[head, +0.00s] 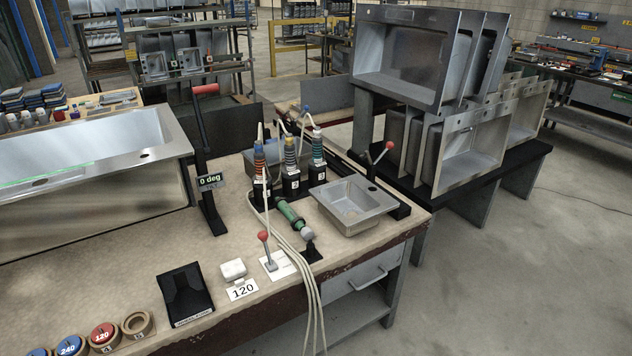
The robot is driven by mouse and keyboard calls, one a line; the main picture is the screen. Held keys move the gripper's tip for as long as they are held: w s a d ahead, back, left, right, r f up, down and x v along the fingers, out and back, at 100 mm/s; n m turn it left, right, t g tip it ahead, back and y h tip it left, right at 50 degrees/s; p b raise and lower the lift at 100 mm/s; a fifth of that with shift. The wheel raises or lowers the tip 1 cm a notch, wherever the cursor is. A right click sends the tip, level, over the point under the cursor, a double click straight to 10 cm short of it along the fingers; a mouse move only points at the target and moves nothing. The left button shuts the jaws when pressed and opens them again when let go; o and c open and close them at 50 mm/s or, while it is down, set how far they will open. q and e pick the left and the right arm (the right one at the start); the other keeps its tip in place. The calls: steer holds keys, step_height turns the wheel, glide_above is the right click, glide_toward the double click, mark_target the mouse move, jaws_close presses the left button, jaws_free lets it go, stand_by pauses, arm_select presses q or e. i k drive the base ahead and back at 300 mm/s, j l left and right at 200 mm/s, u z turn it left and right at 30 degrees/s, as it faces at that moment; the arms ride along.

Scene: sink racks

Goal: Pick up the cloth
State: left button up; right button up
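I cannot tell for sure which thing is the cloth. Neither of my grippers is in view.
A black stand (185,297), a red-knobbed lever (268,255) and several round discs (103,336) are near the bench's front. A green tool (289,213) and small sink (353,204) are at right. A large sink (80,165) fills the left. Hoses hang over the front edge.

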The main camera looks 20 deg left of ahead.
mark_target(233, 270)
steer(key=u, duration=1.5)
